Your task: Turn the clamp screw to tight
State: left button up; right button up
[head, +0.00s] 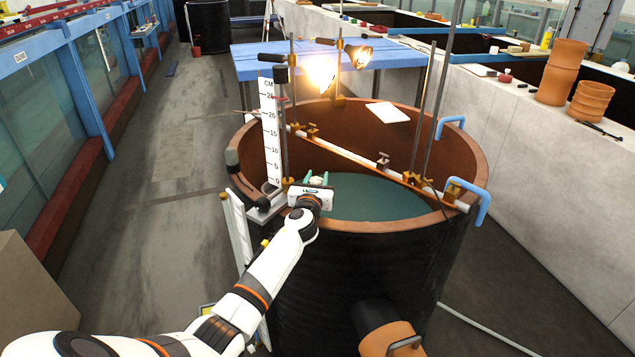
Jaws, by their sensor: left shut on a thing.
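My left gripper (318,179) reaches to the near left rim of the round tank (330,212), beside the foot of the upright white centimetre scale (270,135). Its green fingertips are closed on a small part that I take to be the clamp screw, mostly hidden by the hand. A brass clamp piece (289,183) shows just left of the hand, at the foot of a dark rod (284,130). How far the screw is turned cannot be seen. My right gripper is out of view.
A rail with brass clamps (350,155) crosses the tank top, with tall rods at its right. Two lit lamps (320,72) stand behind. Blue handles (483,205) stick out at the right rim. The floor (175,190) at left is mostly clear.

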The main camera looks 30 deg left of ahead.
pick_arm(q)
jog(key=n+g+y+b, duration=0.1)
jog(key=n+y, duration=0.1)
jog(key=y, duration=0.1)
jog(key=n+g+y+b, duration=0.2)
jog(key=shift+s+a+f+g+y+b, duration=0.1)
jog(key=shift+a+f+g+y+b, duration=0.1)
jog(key=shift+g+y+b, duration=0.15)
jog(key=n+g+y+b, duration=0.1)
jog(key=n+g+b, duration=0.1)
jog(key=g+b, duration=0.1)
jog(key=n+g+y+b, duration=0.2)
jog(key=n+g+b, duration=0.1)
jog(key=g+b, duration=0.1)
jog(key=s+n+g+y+b, duration=0.1)
jog(key=n+g+y+b, duration=0.1)
jog(key=n+g+b, duration=0.1)
jog(key=shift+s+a, duration=0.1)
jog(key=shift+a, duration=0.2)
jog(key=shift+s+r+n+g+y+b, duration=0.15)
jog(key=shift+n+g+y+b, duration=0.2)
jog(key=shift+g+b, duration=0.55)
jog(key=o, duration=1)
jog(key=d, duration=0.4)
jog(key=d+b, duration=0.1)
jog(key=d, duration=0.3)
jog(key=d+b, duration=0.1)
jog(key=d, duration=0.3)
jog(key=shift+s, duration=0.3)
